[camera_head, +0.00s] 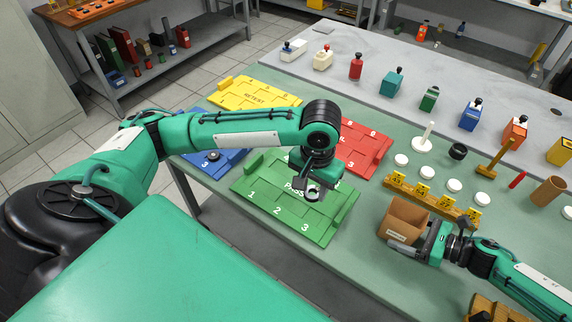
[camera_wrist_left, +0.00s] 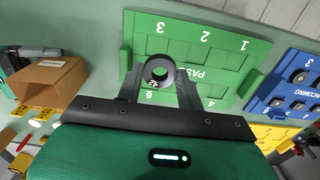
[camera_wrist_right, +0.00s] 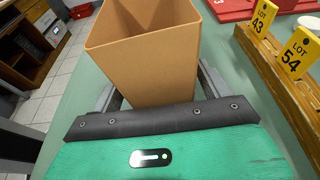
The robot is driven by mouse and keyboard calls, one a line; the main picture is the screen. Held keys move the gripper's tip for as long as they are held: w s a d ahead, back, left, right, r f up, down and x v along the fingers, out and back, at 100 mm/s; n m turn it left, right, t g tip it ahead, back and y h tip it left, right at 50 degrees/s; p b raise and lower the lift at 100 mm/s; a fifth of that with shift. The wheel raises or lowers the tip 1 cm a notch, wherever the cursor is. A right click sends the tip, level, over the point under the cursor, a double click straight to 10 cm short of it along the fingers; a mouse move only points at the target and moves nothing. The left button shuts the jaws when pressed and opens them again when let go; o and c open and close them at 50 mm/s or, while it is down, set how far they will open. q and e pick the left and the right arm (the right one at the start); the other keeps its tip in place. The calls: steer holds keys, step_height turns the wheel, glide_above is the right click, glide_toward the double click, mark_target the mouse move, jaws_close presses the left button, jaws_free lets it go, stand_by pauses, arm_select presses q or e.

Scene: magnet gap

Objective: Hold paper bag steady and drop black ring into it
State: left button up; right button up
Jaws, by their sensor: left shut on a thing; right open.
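My left gripper (camera_head: 314,186) is shut on a small black ring (camera_wrist_left: 149,63), held above the green PASS tray (camera_head: 262,203). The ring's round hole shows between the fingertips in the left wrist view.
A wooden rail with yellow lot tags (camera_head: 433,198) stands close behind the bag. Another black ring (camera_head: 458,151) lies near a white peg stand (camera_head: 424,140). Red (camera_head: 362,148), yellow (camera_head: 254,93) and blue (camera_head: 222,158) trays lie around the green one.

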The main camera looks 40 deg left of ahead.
arm_select(q)
steer(key=shift+f, duration=0.2)
arm_select(e)
steer(key=shift+a+f, duration=0.1)
steer(key=shift+a, duration=0.35)
steer(key=c, duration=0.8)
arm_select(q)
glide_toward(401, 224)
steer(key=w+a, duration=0.2)
steer(key=w, duration=0.1)
steer(key=f, duration=0.5)
steer(key=shift+w+d, duration=0.15)
steer(key=shift+d, duration=0.1)
